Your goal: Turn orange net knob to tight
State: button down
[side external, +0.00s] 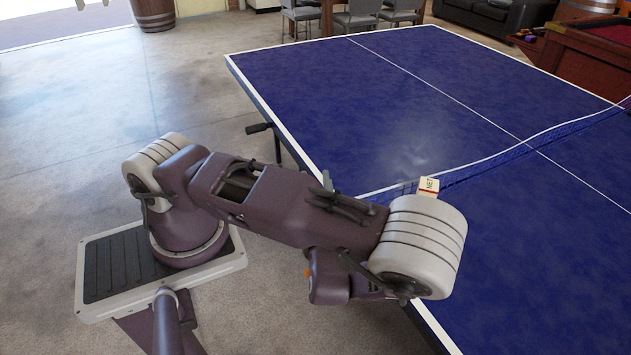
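A small orange spot (307,272) shows at the left edge of my purple wrist link, beside the table's near edge. It may be part of the orange net knob, but too little shows to be sure, and no tight mark can be read. The net (520,150) crosses the blue table, and a small white and red block marked NET (429,186) stands at its near end, partly behind my arm's pale joint. My gripper's fingers cannot be made out; my own arm hides that area.
The blue table tennis table (400,90) fills the right side, its white-lined edge running beneath my arm. A black handle (259,128) sticks out from its left edge. Open concrete floor (90,130) lies left. Chairs, a sofa and a red-topped table stand at the back.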

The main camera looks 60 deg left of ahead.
jog(key=m+t+h, duration=0.1)
jog(key=m+t, duration=0.1)
jog(key=m+t+h, duration=0.2)
jog(key=t, duration=0.1)
jog(key=shift+w+d+r, duration=0.1)
jog(key=shift+w+d, duration=0.1)
jog(key=shift+w, duration=0.2)
jog(key=shift+w+d+m+t+h, duration=0.15)
jog(key=shift+m+t+h, duration=0.35)
jog(key=shift+t+h, duration=0.2)
jog(key=c, duration=1.1)
grip_release()
jog(key=shift+o, duration=0.2)
jog(key=v, duration=0.7)
